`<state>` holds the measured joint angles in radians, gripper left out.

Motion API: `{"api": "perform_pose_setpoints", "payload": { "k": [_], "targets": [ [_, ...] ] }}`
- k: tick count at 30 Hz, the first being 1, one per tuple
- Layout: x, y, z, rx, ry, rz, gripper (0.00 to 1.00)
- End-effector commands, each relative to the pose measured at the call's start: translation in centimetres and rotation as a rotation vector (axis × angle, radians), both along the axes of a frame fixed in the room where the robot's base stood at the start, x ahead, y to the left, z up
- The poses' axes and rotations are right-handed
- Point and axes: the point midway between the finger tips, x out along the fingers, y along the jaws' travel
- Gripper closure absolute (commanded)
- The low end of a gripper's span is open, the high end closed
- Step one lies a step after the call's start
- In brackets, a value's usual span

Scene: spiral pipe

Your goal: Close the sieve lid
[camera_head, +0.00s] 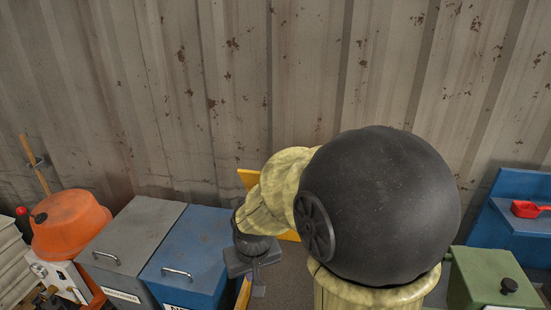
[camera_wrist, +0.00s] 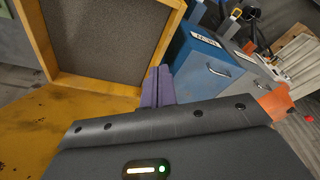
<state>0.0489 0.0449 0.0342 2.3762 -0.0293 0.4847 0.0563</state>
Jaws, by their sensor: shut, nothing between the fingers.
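The sieve lid shows in the wrist view as a yellow frame (camera_wrist: 52,52) around a dark grey mesh (camera_wrist: 105,35), at the upper left. In the head view only yellow edges (camera_head: 248,179) show behind my arm, and the upper one looks raised. A worn yellow surface (camera_wrist: 70,115) lies below the frame in the wrist view. My gripper (camera_wrist: 159,72) has its purple fingers together and empty, near the frame's lower right corner. I cannot tell whether they touch it. In the head view my gripper (camera_head: 258,290) points down; my arm hides most of the sieve.
A blue bin (camera_head: 200,250) and a grey bin (camera_head: 130,240) with handles stand left of my gripper, beside an orange mixer (camera_head: 70,225). A green box (camera_head: 485,275) and a blue stand (camera_head: 510,225) with a red scoop (camera_head: 528,209) are at right. A corrugated wall (camera_head: 250,80) closes the back.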

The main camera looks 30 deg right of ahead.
Motion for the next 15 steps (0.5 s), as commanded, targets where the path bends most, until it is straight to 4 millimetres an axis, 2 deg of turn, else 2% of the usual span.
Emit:
{"api": "perform_pose_setpoints", "payload": {
  "k": [1, 6, 15],
  "targets": [
    [1.9, -0.5, 1.9, -0.002, -0.007, -0.021, 1.00],
    [7.3, -2.1, 6.2, -0.011, -0.014, -0.096, 1.00],
    [14.3, -6.2, 14.6, -0.029, -0.031, -0.263, 1.00]
  ]
}}
